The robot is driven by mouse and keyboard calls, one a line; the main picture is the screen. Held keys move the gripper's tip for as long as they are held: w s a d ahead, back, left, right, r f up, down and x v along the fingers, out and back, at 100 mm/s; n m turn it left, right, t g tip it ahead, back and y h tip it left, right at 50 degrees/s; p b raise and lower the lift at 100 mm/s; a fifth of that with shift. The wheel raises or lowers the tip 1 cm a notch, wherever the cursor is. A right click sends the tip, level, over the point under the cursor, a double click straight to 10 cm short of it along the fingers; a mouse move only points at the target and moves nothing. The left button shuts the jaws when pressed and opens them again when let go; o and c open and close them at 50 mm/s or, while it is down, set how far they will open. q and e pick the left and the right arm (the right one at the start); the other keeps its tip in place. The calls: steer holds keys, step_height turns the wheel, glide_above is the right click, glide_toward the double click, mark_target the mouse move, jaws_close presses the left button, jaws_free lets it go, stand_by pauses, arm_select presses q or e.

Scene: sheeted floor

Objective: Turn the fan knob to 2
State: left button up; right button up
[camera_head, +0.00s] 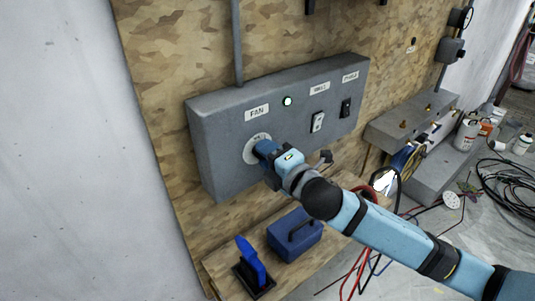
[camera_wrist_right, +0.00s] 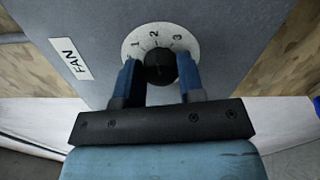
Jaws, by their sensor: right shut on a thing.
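The grey control box (camera_head: 215,140) on the wooden board carries a FAN label (camera_head: 257,112) and, below it, a pale round dial plate (camera_head: 249,153). In the right wrist view the dial plate (camera_wrist_right: 133,41) shows 1, 2 and 3 around a black fan knob (camera_wrist_right: 160,66). My right gripper (camera_head: 266,149) is at the dial, its blue fingers on either side of the knob, shut on it. The knob's pointer cannot be made out. In the head view the gripper hides the knob. My left gripper is not in view.
Below are a blue box with a handle (camera_head: 295,236) and a blue upright piece on a black base (camera_head: 252,262). Cables lie at right.

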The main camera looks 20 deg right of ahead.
steer(key=o, duration=0.9)
steer(key=b+v, duration=0.2)
steer(key=v, duration=1.2)
steer(key=shift+b, duration=0.4)
steer(key=shift+w, duration=0.1)
